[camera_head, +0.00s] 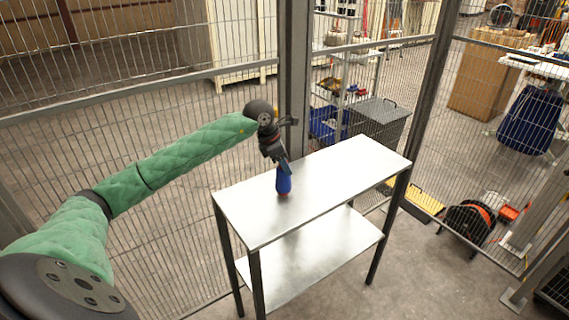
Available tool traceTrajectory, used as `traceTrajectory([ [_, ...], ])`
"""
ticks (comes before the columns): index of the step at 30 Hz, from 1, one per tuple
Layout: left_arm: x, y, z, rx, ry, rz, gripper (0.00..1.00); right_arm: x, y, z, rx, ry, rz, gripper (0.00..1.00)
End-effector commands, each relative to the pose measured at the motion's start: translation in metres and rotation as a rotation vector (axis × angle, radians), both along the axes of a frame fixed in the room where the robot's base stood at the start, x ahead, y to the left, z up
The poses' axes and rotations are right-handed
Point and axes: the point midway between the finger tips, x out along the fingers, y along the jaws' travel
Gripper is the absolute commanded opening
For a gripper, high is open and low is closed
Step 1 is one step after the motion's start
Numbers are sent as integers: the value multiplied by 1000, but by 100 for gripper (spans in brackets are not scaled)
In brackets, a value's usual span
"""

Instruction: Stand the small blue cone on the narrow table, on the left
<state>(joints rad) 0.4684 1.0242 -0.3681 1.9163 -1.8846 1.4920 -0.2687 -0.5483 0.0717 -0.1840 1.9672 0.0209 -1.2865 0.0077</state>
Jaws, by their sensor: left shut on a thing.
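The small blue cone (284,183) is upright at the left part of the narrow table (345,165). Its top is between the fingers of my left gripper (283,166), which is shut on it from above. The cone's lower end shows a reddish tip or base close to the table top; I cannot tell whether it touches. My left arm reaches in from the left in a green padded sleeve. My right gripper is not in view.
The table top is otherwise bare, with free room to the right. A lower shelf (310,262) is empty. A wire mesh fence with dark posts (295,80) stands behind the table. Beyond it are a grey bin (380,122), blue crates (327,125) and a cardboard box (487,75).

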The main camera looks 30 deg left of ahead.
Motion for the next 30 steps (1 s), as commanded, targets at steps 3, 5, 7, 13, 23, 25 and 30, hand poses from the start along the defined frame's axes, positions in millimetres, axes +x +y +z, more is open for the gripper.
traceTrajectory([
  [3, 0, 0, -5, -1, 1, 0, 0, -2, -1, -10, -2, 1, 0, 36],
  [5, 0, 0, -7, -1, -1, 0, 0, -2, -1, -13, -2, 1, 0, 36],
  [7, 0, 0, -7, -1, -1, 0, 0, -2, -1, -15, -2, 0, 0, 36],
  [13, 0, 0, -8, -1, -1, 0, 0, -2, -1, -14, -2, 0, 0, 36],
  [23, 0, 0, -10, 0, 0, 0, 38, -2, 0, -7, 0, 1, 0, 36],
  [25, 0, 0, -9, 0, 0, 0, 51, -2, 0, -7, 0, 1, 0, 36],
  [30, 0, 0, -9, 0, 0, 0, 59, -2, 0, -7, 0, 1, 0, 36],
])
